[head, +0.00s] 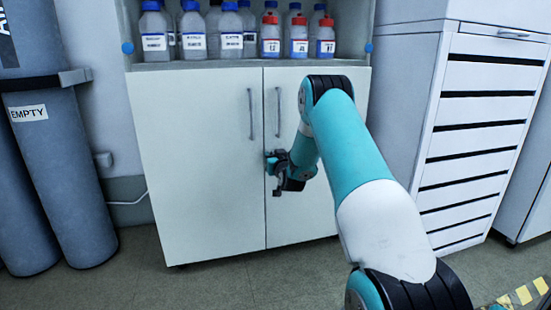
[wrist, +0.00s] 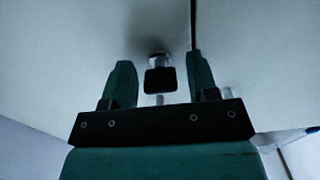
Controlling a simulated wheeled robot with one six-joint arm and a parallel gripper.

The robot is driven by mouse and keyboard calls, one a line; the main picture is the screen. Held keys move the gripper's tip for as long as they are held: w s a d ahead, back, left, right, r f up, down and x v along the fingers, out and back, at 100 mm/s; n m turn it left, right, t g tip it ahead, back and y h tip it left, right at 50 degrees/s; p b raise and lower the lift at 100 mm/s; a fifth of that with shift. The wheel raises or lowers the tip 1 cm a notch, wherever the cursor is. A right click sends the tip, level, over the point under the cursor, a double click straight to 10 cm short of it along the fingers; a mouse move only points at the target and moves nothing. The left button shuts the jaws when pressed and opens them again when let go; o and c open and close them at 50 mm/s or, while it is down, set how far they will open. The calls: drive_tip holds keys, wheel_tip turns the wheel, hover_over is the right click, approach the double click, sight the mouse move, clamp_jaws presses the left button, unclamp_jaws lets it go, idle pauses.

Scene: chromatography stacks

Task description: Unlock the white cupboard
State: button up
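The white cupboard (head: 200,165) stands ahead of me with both doors shut, each with a vertical metal handle near the middle seam. My gripper (head: 277,172) is at the doors below the handles, close to the seam. In the wrist view, a key with a dark square head (wrist: 160,80) sits at a round metal lock (wrist: 159,58) on the door face. My gripper (wrist: 160,68) is open, with one teal finger on each side of the key head and visible gaps to both. The lock and key cannot be made out in the head view.
Several labelled bottles (head: 192,35) stand on the open shelf above the doors. Grey gas cylinders (head: 60,150) stand on the left. A white drawer cabinet (head: 480,120) is close on the right. The floor (head: 220,280) before the cupboard is clear.

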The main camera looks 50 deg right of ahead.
drive_tip(key=c, duration=0.7)
drive_tip(key=shift+c, duration=0.2)
drive_tip(key=shift+n, duration=0.4)
drive_tip(key=n+b, duration=0.2)
drive_tip(key=shift+f+n, duration=0.15)
drive_tip(key=shift+n, duration=0.25)
drive_tip(key=n+b, duration=0.3)
drive_tip(key=n, duration=0.2)
drive_tip(key=n+b, duration=0.2)
drive_tip(key=n, duration=0.3)
drive_tip(key=n+b, duration=0.2)
drive_tip(key=n, duration=0.2)
drive_tip(key=shift+n, duration=0.3)
